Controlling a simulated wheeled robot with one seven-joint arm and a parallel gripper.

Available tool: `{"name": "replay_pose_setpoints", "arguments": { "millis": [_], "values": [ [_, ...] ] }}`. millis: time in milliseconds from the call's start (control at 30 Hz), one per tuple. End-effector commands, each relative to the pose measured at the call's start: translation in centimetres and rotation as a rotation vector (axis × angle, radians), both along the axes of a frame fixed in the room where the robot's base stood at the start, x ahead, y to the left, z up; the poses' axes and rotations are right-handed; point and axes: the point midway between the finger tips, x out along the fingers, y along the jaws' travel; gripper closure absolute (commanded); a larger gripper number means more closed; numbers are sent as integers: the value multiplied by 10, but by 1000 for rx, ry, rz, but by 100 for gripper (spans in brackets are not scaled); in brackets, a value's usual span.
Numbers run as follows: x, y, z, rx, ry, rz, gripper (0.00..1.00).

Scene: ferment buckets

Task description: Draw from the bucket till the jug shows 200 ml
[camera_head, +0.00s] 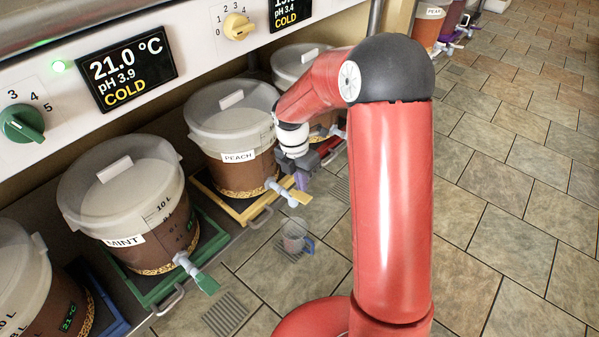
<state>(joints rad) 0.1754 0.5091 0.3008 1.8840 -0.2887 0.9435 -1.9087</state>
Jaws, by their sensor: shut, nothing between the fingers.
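The clear jug (295,236) with a blue handle stands on a floor grate below the tap of the PEACH bucket (228,165). Its scale and any level in it are too small to read. The bucket is translucent with a pale lid and brown liquid. Its white tap (276,186) has a yellow lever (299,197) pointing right. I see no clear stream under the spout. My gripper (303,184) points down just above the yellow lever, shut and empty. Whether its tips touch the lever I cannot tell.
The MINT bucket (128,215) with a green-levered tap (205,281) stands to the left, another bucket (20,285) beyond it. A third bucket (297,62) is partly behind my arm. A panel with displays (126,68) and knobs (22,124) hangs above. Tiled floor at right is free.

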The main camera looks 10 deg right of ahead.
Motion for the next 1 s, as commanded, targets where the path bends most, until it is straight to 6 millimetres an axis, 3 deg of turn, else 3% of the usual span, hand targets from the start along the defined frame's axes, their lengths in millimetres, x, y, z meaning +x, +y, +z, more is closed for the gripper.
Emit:
{"name": "replay_pose_setpoints", "arguments": {
  "millis": [100,233,733,1000],
  "values": [
    [-3,-2,-19,0,1,0,100],
    [-4,-3,-29,1,1,0,100],
    [-6,-5,-31,13,-17,-2,100],
    [-13,-10,-38,119,-162,-4,100]
  ]
}}
